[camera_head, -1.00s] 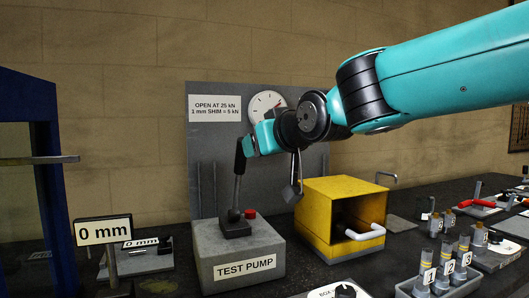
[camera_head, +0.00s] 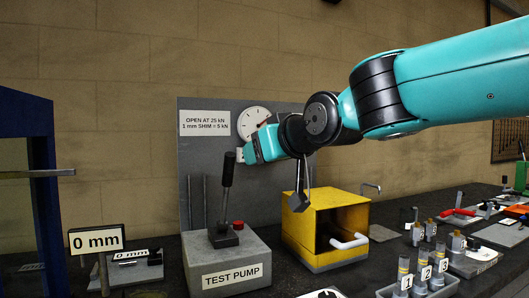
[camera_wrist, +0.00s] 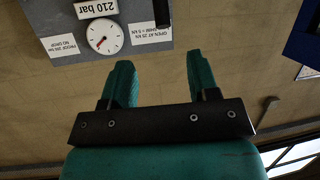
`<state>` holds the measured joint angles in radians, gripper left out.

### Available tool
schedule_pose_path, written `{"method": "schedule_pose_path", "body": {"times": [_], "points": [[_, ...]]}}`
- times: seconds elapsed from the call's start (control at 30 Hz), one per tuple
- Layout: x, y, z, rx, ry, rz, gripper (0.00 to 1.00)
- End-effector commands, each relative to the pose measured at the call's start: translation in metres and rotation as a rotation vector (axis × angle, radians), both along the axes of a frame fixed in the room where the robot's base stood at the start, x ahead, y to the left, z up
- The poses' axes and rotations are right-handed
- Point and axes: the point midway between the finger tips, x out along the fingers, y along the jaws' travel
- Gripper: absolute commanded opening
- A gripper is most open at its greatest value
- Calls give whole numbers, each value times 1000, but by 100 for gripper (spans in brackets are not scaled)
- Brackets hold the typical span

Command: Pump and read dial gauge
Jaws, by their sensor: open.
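The test pump (camera_head: 235,275) is a grey block with a black-gripped lever (camera_head: 228,180), upright and tilted slightly right. My gripper (camera_head: 243,156) is beside the lever's top, to its right, and looks apart from it. In the wrist view my gripper (camera_wrist: 160,85) has its two teal fingers wide apart with nothing between them. The dial gauge (camera_head: 253,123) is on the grey backboard, partly behind my arm. In the wrist view the gauge (camera_wrist: 104,36) appears upside down with its red needle visible; a plate (camera_wrist: 97,8) beside it reads 210 bar.
A red button (camera_head: 238,225) is by the lever's base. A 0 mm sign (camera_head: 97,239) and blue frame (camera_head: 45,190) are left. Numbered cylinders (camera_head: 422,273) stand front right.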

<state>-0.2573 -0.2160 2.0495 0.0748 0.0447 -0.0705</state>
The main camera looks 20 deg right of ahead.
Motion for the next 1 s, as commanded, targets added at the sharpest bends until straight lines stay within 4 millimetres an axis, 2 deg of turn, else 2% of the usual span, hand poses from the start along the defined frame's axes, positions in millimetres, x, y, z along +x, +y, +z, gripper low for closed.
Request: {"method": "schedule_pose_path", "body": {"times": [0.77,0.87,1.0], "points": [[1,2,0,0,-1,4,55],[7,4,-3,-4,-11,11,55],[25,9,-18,-9,-67,37,55]]}}
